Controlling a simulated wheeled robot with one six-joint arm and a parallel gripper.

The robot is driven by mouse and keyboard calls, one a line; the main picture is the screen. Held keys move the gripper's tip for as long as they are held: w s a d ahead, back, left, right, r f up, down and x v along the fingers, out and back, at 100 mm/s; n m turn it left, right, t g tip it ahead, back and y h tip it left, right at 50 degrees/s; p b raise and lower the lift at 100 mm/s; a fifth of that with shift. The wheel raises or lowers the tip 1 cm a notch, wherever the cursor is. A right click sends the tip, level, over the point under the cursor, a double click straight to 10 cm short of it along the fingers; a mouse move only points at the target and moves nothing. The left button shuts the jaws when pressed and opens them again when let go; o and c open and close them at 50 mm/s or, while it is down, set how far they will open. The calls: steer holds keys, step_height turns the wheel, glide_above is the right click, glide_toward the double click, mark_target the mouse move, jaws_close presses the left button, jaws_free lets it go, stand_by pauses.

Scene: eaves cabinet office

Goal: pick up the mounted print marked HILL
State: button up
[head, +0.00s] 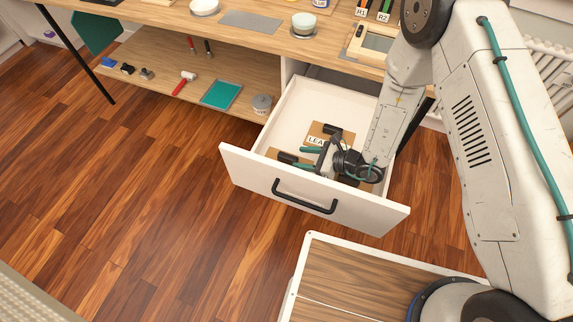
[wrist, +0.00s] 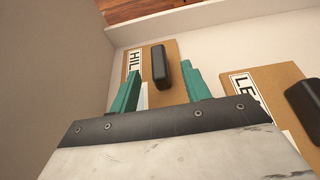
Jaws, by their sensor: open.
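The mounted print marked HILL (wrist: 184,52) is a brown board with a white label and a raised black grip block (wrist: 161,66). Its last letter is hidden in the wrist view. It lies in the open white drawer, and a board with a black block near the drawer front (head: 271,153) appears to be it in the head view. My gripper (wrist: 161,85) is open, with teal fingers spread to either side of the block and nothing between them in its grasp. Contact cannot be told. My gripper (head: 305,158) reaches low into the drawer in the head view.
A similar board marked LEA (wrist: 265,85), its label partly cut off, lies to the right in the wrist view. The drawer walls (head: 245,160) surround the boards. A shelf (head: 160,80) with small tools is left of the drawer, and a desk top (head: 255,40) is above.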

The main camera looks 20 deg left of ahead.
mark_target(290, 157)
steer(key=x, duration=0.8)
steer(key=shift+s, duration=0.1)
steer(key=shift+d, duration=0.1)
jaws_close()
